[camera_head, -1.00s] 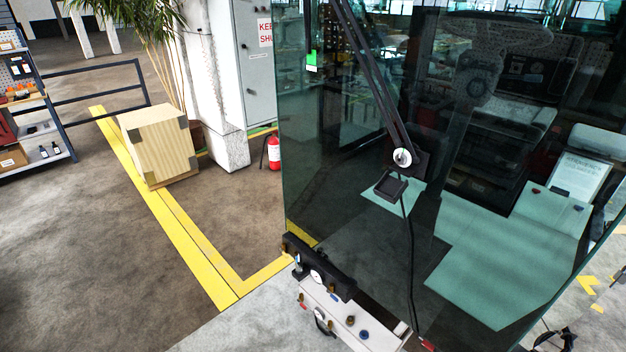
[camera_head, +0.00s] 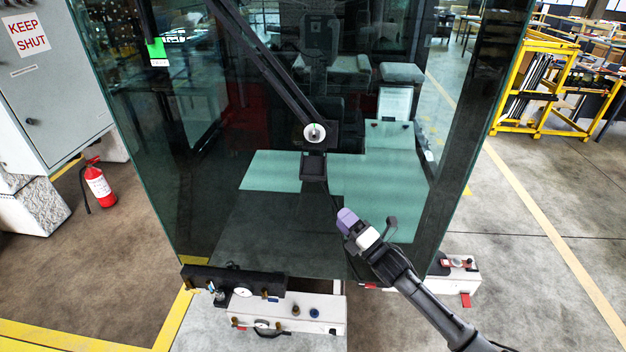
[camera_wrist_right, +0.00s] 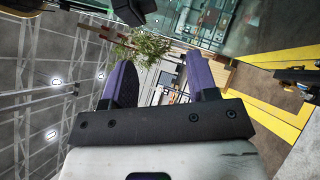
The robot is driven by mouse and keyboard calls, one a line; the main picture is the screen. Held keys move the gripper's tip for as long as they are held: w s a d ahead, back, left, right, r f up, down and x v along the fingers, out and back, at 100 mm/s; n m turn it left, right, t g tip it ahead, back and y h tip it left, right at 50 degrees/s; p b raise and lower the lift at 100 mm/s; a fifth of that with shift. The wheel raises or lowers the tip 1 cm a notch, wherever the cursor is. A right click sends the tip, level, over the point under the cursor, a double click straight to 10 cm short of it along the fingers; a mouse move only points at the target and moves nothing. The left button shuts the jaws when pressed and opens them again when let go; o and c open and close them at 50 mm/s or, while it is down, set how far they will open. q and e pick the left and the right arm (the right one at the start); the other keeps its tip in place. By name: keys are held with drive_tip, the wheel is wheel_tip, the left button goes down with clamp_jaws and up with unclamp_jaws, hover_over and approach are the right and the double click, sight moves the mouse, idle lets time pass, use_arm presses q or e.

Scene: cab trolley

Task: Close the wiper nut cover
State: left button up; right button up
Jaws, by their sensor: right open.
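The wiper nut cover (camera_head: 313,167) is a small black square piece hanging open below the wiper's pivot on the cab's windshield. Above it, the round silver nut (camera_head: 313,132) is exposed on its black mount. The black wiper arm (camera_head: 262,65) runs up and left from there. My right gripper (camera_head: 348,220), with purple fingertips, is below and right of the cover, apart from it. In the right wrist view, its two fingers (camera_wrist_right: 160,78) are spread with nothing between them. My left gripper is not in view.
The glass windshield (camera_head: 270,225) stands behind the wiper. A white bumper box (camera_head: 290,312) and a black bar (camera_head: 232,281) are low in front. A fire extinguisher (camera_head: 99,184) stands at left, a yellow rack (camera_head: 545,85) at right.

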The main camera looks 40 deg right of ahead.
sight(313, 176)
drive_tip(key=shift+n+y, duration=0.3)
drive_tip(key=shift+n, duration=0.2)
drive_tip(key=x, duration=0.4)
drive_tip(key=r+x, duration=0.1)
drive_tip(key=x, duration=0.4)
drive_tip(key=d+p+x, duration=0.1)
drive_tip(key=x, duration=0.4)
drive_tip(key=shift+r, duration=0.45)
drive_tip(key=shift+c, duration=0.4)
drive_tip(key=shift+f, duration=0.1)
clamp_jaws()
